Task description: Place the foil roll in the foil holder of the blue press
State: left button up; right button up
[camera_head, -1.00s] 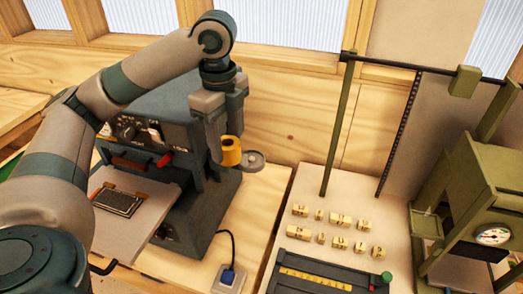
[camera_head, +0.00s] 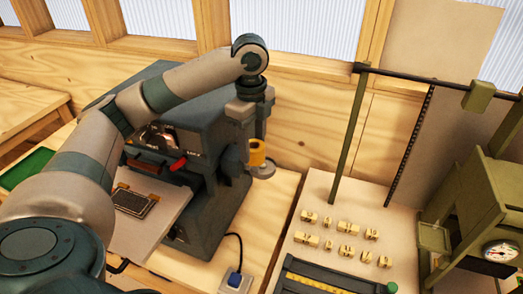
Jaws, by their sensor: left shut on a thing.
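The yellow-gold foil roll (camera_head: 257,152) is held upright in my left gripper (camera_head: 255,140), which is shut on it. The blue press (camera_head: 190,135) is a dark blue-grey machine on the wooden bench, with a red-handled lever and a plate at its front left. The foil holder (camera_head: 262,170) is a round grey disc on the right side of the press. The roll appears over the disc in the picture; I cannot tell whether they touch. My right gripper is not in view.
A green press (camera_head: 480,200) stands at the right. Several small brass type blocks (camera_head: 344,240) lie on the pale board, above a dark tray with a yellow scale (camera_head: 315,284).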

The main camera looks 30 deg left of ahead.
aim_at(261, 143)
pick_arm(q)
jog(key=w, duration=0.1)
jog(key=w+f+p, duration=0.1)
jog(key=w, duration=0.1)
jog(key=w+f, duration=0.1)
jog(key=shift+w+a+f, duration=0.15)
jog(key=shift+a, duration=0.15)
jog(key=shift+w+f+p, duration=0.35)
jog(key=shift+w+f, duration=0.05)
jog(key=shift+a, duration=0.1)
jog(key=shift+f+p, duration=0.6)
notch_tip(261, 143, down, 2)
jog(key=shift+p, duration=0.6)
jog(key=shift+f, duration=0.4)
